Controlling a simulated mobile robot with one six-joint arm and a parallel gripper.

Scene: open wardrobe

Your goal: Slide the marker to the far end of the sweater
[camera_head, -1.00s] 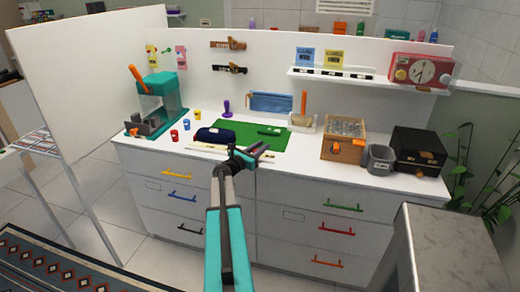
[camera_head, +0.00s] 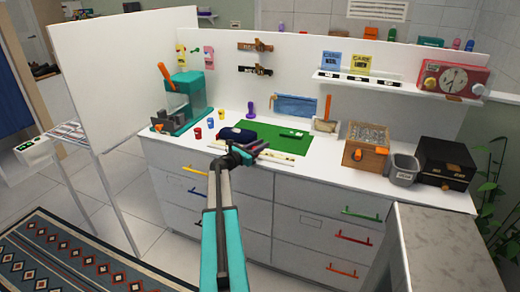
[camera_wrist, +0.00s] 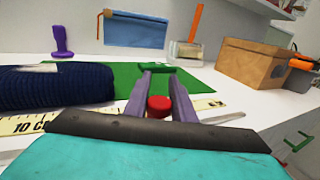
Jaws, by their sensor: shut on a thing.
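The sweater, a dark navy knitted bundle (camera_head: 237,134), lies on the counter by the left part of the green mat (camera_head: 280,140). In the wrist view the sweater (camera_wrist: 55,86) is at the left, clear of my fingers. A yellow ruled strip (camera_wrist: 30,123) marked in cm runs along its near side. The marker appears to be the small red round-topped piece (camera_wrist: 158,103) over this strip. My gripper (camera_wrist: 158,80) is shut on the marker, one purple finger on each side. In the head view my gripper (camera_head: 258,149) is low over the counter's front, right of the sweater's near side; the marker is hidden there.
A purple knobbed piece (camera_head: 250,107) stands behind the sweater. Small cups (camera_head: 198,133) and a teal machine (camera_head: 188,100) are to the left. A wooden box (camera_head: 366,146) stands to the right.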

